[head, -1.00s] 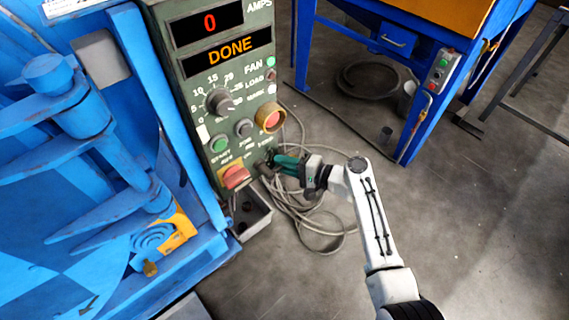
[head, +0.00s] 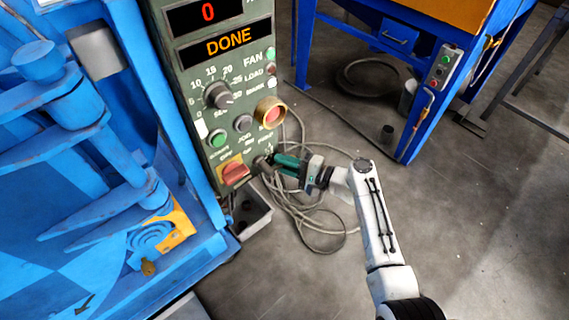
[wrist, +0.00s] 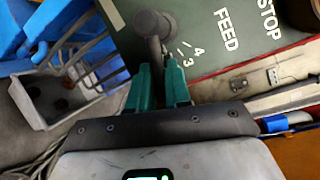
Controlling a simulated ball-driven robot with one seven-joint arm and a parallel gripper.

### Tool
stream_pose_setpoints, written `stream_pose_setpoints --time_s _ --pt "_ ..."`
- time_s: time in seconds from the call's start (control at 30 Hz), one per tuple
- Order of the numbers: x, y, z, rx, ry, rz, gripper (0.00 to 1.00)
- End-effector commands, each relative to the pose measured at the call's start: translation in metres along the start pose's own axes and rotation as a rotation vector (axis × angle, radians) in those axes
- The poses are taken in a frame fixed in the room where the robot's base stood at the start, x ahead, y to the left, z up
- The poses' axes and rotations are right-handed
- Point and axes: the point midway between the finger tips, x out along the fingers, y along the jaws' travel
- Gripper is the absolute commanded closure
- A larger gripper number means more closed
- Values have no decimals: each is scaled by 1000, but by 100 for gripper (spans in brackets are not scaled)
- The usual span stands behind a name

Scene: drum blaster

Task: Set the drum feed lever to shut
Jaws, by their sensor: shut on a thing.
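The drum feed lever is a grey round-ended lever (wrist: 153,27) on the green control panel (wrist: 215,15), beside the FEED label and the numerals 3 and 4 in the wrist view. My gripper (wrist: 160,72) has its green fingers shut on the lever's lower stem, which shows between the fingertips. In the head view, my gripper (head: 276,160) is at the lower right edge of the panel (head: 230,85), and the fingers mostly hide the lever there. The exact lever setting cannot be told.
The panel display (head: 232,42) reads DONE. A red and orange switch (head: 233,172) is left of my gripper. A grey bin (head: 250,222) and coiled cables (head: 305,215) lie below. Blue machinery (head: 70,180) fills the left; open floor (head: 480,230) lies right.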

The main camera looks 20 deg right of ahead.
Motion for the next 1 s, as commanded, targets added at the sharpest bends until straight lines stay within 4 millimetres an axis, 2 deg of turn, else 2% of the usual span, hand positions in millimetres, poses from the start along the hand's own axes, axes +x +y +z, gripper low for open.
stream_pose_setpoints --time_s 0.03,0.5,1.0 --pt "0 7 -2 36 -7 -13 100" --pt "5 24 2 359 -76 -146 100" --pt "7 29 5 483 -102 -197 100"
